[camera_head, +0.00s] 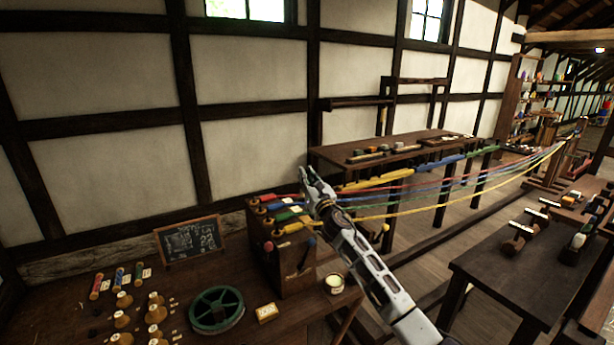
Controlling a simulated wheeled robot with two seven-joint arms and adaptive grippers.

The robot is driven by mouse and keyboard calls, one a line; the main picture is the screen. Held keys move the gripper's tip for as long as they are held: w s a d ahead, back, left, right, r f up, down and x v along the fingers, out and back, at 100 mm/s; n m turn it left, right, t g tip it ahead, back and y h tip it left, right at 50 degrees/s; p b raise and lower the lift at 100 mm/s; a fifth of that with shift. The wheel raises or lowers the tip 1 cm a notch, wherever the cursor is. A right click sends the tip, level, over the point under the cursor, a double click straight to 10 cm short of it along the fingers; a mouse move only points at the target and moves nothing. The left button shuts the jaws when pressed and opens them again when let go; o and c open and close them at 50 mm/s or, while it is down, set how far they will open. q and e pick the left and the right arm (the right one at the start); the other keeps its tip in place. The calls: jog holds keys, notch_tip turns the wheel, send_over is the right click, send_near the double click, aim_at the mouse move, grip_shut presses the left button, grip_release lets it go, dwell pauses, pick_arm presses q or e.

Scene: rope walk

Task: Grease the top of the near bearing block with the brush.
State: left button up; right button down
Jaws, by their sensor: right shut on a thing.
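My right gripper (312,182) is at the middle of the view, above the right end of a dark wooden box stand (296,280). Its arm comes up from the lower right. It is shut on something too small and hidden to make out. I cannot make out the brush. No part is clearly the near bearing block; the stand's top carries red, blue, green and yellow pieces, partly behind my gripper. A small open tin (333,284) with pale contents stands on the bench right of the stand. My left gripper is out of view.
The near bench (236,268) holds a green wheel (217,310), a yellow box (266,313), several spools and a chalkboard (189,239). Coloured strands (450,192) stretch right from near the stand. A back table (400,149) and a right table (506,270) flank them.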

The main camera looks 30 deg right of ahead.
jog(key=shift+a+n+y, duration=0.25)
jog(key=shift+n+y, duration=0.15)
jog(key=shift+y, duration=0.6)
jog(key=shift+f, duration=0.1)
